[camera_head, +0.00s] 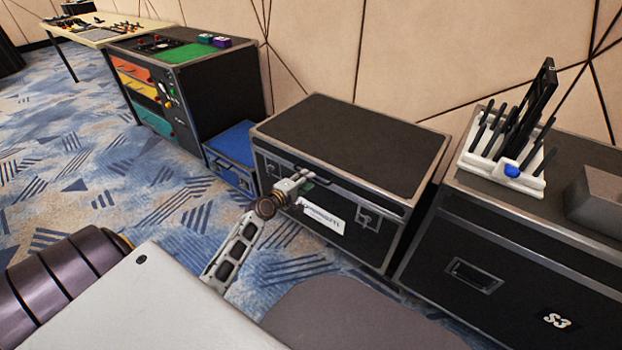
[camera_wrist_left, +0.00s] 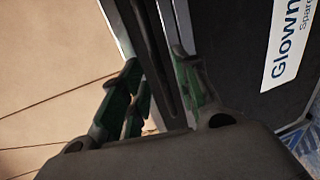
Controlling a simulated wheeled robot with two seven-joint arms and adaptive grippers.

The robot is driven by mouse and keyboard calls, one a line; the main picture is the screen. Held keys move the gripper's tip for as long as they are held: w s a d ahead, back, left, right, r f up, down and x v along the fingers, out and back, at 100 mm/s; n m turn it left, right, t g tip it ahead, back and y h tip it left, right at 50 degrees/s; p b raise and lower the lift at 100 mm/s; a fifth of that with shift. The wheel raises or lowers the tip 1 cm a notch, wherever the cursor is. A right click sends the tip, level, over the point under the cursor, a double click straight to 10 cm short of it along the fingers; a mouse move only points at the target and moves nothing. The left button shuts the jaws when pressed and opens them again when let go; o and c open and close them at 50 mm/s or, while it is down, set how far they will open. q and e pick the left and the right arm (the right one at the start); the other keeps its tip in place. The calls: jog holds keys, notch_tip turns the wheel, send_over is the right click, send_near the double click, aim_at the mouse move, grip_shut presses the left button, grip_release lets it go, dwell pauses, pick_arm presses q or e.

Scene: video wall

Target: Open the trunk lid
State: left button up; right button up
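The trunk is a black case with metal edges in the middle of the head view; its lid (camera_head: 350,135) lies flat and closed. The trunk front has latches, one at the right (camera_head: 367,215), and a white label (camera_head: 322,217), which also shows in the left wrist view (camera_wrist_left: 288,40). My left gripper (camera_head: 304,180) is at the upper front of the trunk, close to the lid's front edge. In the left wrist view its green-padded fingers (camera_wrist_left: 160,92) stand apart, on either side of a dark bar and metal edging. Contact cannot be told. My right gripper is not in view.
A blue case (camera_head: 235,155) and a cabinet with coloured drawers (camera_head: 150,95) stand left of the trunk. A black case marked S3 (camera_head: 500,250) stands close at the right, bearing a white rack (camera_head: 500,165). The wall is behind. Carpet is free at the left.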

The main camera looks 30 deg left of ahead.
pick_arm(q)
jog(key=shift+b+x, duration=0.45)
jog(key=shift+x, duration=1.3)
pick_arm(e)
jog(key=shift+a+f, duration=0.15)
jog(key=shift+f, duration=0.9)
pick_arm(q)
grip_shut()
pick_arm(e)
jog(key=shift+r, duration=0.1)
